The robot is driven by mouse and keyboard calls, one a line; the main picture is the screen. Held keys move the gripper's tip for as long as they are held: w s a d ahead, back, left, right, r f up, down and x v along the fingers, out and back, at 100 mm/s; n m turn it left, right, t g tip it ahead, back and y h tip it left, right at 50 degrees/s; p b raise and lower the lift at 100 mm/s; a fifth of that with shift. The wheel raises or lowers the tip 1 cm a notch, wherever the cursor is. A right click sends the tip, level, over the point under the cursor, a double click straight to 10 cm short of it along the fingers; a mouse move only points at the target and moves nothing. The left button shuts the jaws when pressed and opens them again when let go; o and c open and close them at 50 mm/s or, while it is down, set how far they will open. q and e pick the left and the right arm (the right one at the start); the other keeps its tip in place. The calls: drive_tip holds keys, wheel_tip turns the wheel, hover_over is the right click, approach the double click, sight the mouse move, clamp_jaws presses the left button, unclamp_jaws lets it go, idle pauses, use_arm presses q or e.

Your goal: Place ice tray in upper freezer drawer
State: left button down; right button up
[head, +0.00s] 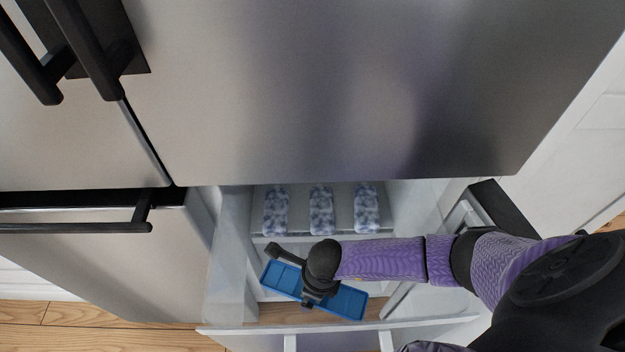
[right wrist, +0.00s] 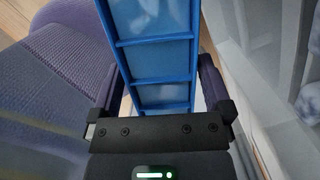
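The blue ice tray (head: 345,300) is over the open freezer drawer (head: 222,290) in the head view, slightly tilted. In the right wrist view the ice tray (right wrist: 152,55) runs between the fingers, and its compartments hold pale blue-white contents. My right gripper (head: 310,290) holds the tray across its width; its fingers (right wrist: 155,95) lie on both sides of the tray. The wrist hides part of the tray. Whether the tray touches the drawer floor cannot be told. My left gripper is not in view.
Several pale blue mottled packs, including a middle pack (head: 321,210), stand in the drawer's back section. The steel door (head: 350,90) is shut above. Black handles (head: 75,55) are at the upper left. The drawer's front rim (head: 340,327) lies nearest the bottom.

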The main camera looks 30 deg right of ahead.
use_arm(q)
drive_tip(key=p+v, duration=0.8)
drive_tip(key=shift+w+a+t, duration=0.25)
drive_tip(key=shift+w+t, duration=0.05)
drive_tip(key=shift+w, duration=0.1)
use_arm(e)
wheel_tip(320, 180, up, 12)
drive_tip(key=s+d, duration=0.1)
drive_tip(key=shift+s, duration=0.25)
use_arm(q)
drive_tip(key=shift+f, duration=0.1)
use_arm(e)
drive_tip(key=shift+r, duration=0.1)
